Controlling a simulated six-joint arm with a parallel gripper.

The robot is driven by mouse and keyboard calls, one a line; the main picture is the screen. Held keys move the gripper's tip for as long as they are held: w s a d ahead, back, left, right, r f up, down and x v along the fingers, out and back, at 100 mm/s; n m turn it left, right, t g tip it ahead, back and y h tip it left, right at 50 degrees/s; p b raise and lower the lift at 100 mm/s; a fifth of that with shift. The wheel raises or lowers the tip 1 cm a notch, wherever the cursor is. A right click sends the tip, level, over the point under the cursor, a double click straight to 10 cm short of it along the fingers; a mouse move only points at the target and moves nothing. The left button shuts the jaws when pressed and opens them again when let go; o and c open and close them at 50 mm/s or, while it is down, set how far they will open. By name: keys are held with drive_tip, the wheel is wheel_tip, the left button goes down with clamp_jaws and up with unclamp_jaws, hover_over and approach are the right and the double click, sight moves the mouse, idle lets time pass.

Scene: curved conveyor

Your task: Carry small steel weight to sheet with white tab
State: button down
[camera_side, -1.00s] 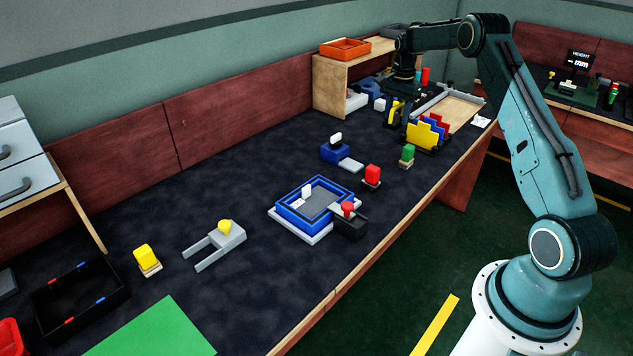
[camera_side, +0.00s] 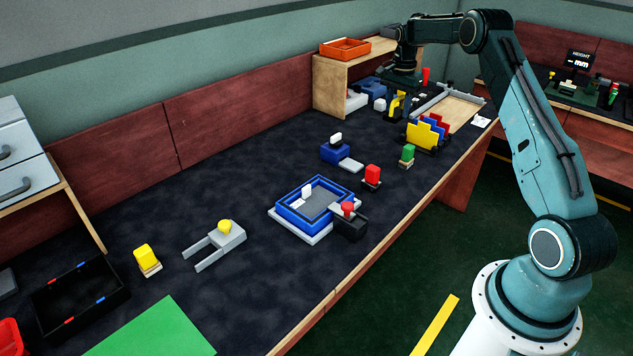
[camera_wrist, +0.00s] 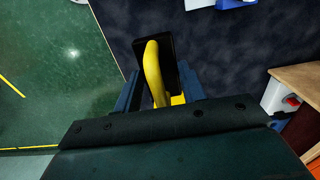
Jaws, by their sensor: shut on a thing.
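My gripper (camera_wrist: 160,95) is shut on a yellow curved piece (camera_wrist: 153,70) with a dark plate behind it. In the side view my gripper (camera_side: 398,88) is at the far end of the bench, in front of the wooden shelf, with the yellow piece (camera_side: 397,104) beneath it. I cannot make out a small steel weight in either view. A rack of yellow, blue and red upright sheets (camera_side: 427,132) stands nearby; I see no clear white tab on them. A small white sheet (camera_side: 481,121) lies near the bench's right edge.
A wooden shelf (camera_side: 345,66) with an orange tray (camera_side: 345,48) stands behind. A shallow wooden tray (camera_side: 450,108) lies right of my gripper. A blue-walled tray (camera_side: 315,205), coloured blocks and a green sheet (camera_side: 150,330) are nearer.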

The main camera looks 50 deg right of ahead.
drive_tip(key=w+a+r, duration=0.1)
drive_tip(key=w+a, duration=0.1)
drive_tip(key=a, duration=0.6)
drive_tip(key=w+a+r, duration=0.2)
drive_tip(key=w+a, duration=0.1)
drive_tip(key=a, duration=0.5)
drive_tip(key=r, duration=0.1)
hover_over(318, 204)
wheel_tip(318, 204, down, 16)
drive_tip(key=shift+w+r, duration=0.1)
drive_tip(key=shift+r, duration=0.05)
drive_tip(key=shift+f, duration=2.15)
drive_tip(key=shift+f, duration=0.15)
drive_tip(key=c, duration=1.1)
unclamp_jaws()
